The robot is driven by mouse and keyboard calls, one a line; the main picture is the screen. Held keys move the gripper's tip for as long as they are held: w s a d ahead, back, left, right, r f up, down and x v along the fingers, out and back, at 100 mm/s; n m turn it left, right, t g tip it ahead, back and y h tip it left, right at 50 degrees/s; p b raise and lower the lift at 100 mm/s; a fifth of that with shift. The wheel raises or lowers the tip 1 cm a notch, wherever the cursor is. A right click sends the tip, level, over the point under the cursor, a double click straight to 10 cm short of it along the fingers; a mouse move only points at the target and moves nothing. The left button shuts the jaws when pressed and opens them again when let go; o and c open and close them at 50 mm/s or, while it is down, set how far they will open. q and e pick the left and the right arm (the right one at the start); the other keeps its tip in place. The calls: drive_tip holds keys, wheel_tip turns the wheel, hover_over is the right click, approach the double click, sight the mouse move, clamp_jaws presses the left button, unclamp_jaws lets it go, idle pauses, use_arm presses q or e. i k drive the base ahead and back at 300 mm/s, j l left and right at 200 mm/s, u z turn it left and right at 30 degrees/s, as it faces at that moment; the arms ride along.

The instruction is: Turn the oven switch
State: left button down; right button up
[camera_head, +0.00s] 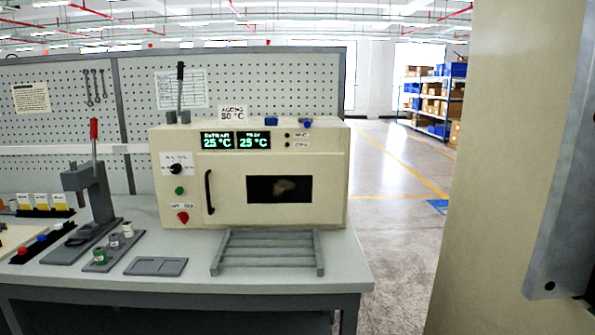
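The oven (325,165) is a cream box standing on the workbench. Two green displays (235,141) both read 25 °C. Neither of my grippers is in view.
A grey rack (268,252) lies before the oven. A lever press (93,190) and small parts stand left on the bench (180,275). A pegboard (290,85) rises behind. A large beige panel (490,170) fills the right. Open floor (390,210) lies between.

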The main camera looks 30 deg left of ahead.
sight(183, 217)
drive_tip(key=u, duration=1.7)
